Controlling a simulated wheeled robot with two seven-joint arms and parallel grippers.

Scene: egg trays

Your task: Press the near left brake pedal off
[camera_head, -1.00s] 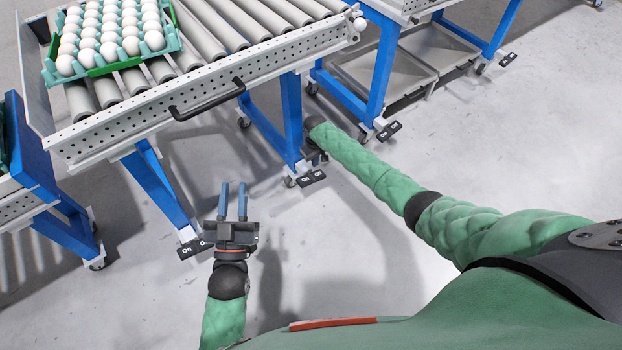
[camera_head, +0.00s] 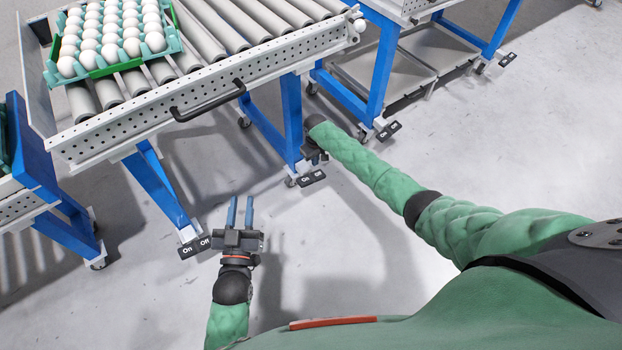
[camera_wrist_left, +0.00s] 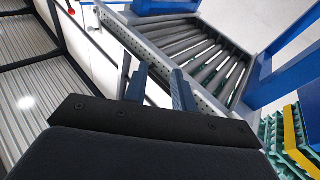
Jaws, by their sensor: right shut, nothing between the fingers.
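The near left brake pedal (camera_head: 194,246) is a black pedal marked On and Off at the caster of the cart's front left blue leg. My left gripper (camera_head: 241,200) is to the right of this pedal, apart from it, in the head view. Its two blue fingers stand apart with nothing between them; they also show in the left wrist view (camera_wrist_left: 158,85). My right gripper (camera_head: 315,156) is down by the front right leg, just above another On/Off pedal (camera_head: 312,178). It is dark, small and partly hidden by my right arm; its fingers are hard to make out.
The roller conveyor cart (camera_head: 215,80) has a black handle (camera_head: 207,101) at its front and carries an egg tray (camera_head: 112,67). Another blue-legged cart (camera_head: 62,232) stands at the left. More pedals (camera_head: 389,131) are at the right. The floor in front is clear.

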